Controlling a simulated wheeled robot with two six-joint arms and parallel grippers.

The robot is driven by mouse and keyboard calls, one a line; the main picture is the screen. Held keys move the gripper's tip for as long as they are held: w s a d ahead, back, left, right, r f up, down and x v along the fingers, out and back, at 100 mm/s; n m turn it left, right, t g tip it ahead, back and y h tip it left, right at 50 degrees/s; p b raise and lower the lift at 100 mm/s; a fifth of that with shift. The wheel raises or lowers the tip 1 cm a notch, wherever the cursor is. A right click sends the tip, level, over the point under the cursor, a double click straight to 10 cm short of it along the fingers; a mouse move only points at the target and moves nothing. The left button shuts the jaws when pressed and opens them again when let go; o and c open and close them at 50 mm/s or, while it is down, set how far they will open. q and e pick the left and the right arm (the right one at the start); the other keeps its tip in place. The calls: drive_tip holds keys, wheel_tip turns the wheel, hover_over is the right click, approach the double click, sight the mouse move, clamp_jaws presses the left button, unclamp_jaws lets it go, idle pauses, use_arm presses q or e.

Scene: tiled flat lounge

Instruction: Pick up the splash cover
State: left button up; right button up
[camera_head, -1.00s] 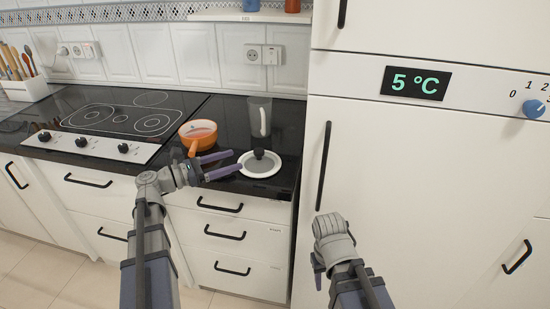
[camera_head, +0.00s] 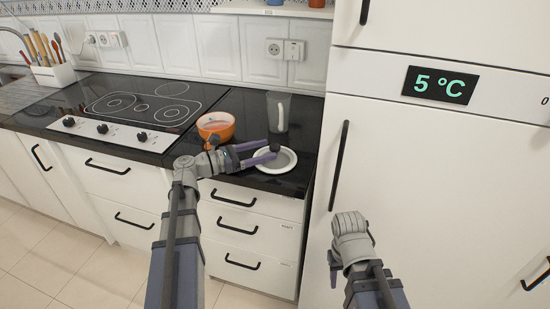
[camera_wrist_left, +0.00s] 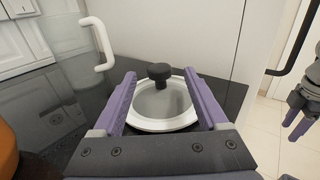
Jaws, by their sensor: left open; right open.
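The splash cover (camera_head: 287,160) is a round, flat disc with a white rim, a grey middle and a black knob. It lies on the black counter near the front edge, left of the fridge. My left gripper (camera_head: 262,153) is open, with its purple fingers reaching over the counter at the cover. In the left wrist view the cover (camera_wrist_left: 144,124) and its knob (camera_wrist_left: 160,73) show between the two open fingers (camera_wrist_left: 162,92); I cannot tell whether they touch it. My right gripper (camera_head: 334,270) is in front of the fridge, away from the counter, its fingertips partly hidden.
An orange pan (camera_head: 216,125) stands just left of the cover. A clear jug (camera_head: 278,112) with a white handle stands behind it. The tall white fridge (camera_head: 420,160) borders the counter on the right. A cooktop (camera_head: 140,107) is further left.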

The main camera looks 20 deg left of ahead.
sight(275, 146)
use_arm(q)
drive_tip(key=x, duration=0.4)
clamp_jaws()
idle(0.5)
